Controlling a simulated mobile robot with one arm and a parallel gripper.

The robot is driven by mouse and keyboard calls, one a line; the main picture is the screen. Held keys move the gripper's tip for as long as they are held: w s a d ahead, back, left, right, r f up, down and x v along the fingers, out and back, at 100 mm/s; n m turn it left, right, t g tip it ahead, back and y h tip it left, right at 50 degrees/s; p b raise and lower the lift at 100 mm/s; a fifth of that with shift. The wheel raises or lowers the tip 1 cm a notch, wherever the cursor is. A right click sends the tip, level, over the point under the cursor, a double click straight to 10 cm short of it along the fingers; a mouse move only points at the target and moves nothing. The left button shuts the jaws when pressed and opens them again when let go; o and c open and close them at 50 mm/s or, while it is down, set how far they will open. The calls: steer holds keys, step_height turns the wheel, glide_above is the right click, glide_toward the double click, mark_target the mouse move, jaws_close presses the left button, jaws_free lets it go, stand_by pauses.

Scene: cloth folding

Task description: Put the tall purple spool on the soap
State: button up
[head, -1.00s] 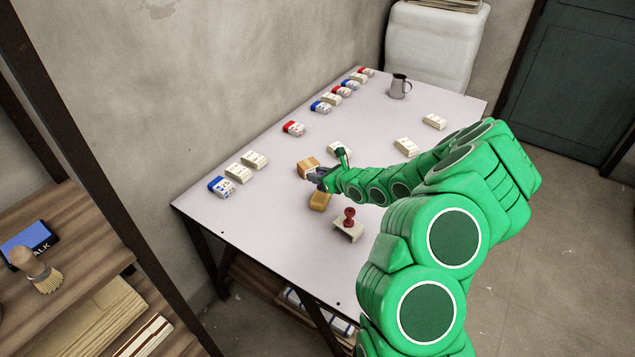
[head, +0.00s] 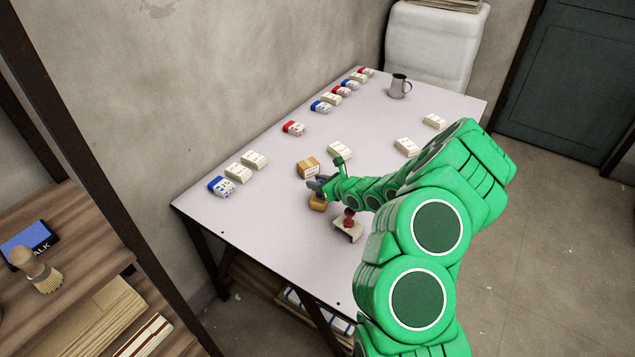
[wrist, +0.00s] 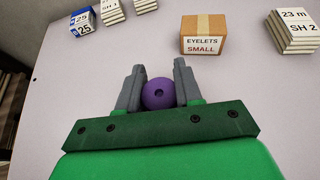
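The purple spool (wrist: 159,94) is seen from above in the wrist view, its round top between the two grey fingers of my gripper (wrist: 159,97). The fingers touch it on both sides, so my gripper is shut on it. In the head view my gripper (head: 318,184) is just above a tan block (head: 317,204) that looks like the soap. My gripper partly covers this block, and it is hidden in the wrist view. I cannot tell whether the spool touches it.
A cardboard eyelets box (head: 307,168) stands just behind my gripper. A red knobbed thing (head: 349,217) is on a cream stand (head: 348,235) to the right, close to my arm. Several label stacks and a metal mug (head: 400,87) are farther off. The table's front left is clear.

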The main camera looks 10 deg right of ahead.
steer(key=o, duration=0.4)
steer(key=shift+o, duration=0.2)
steer(key=shift+r, duration=0.1)
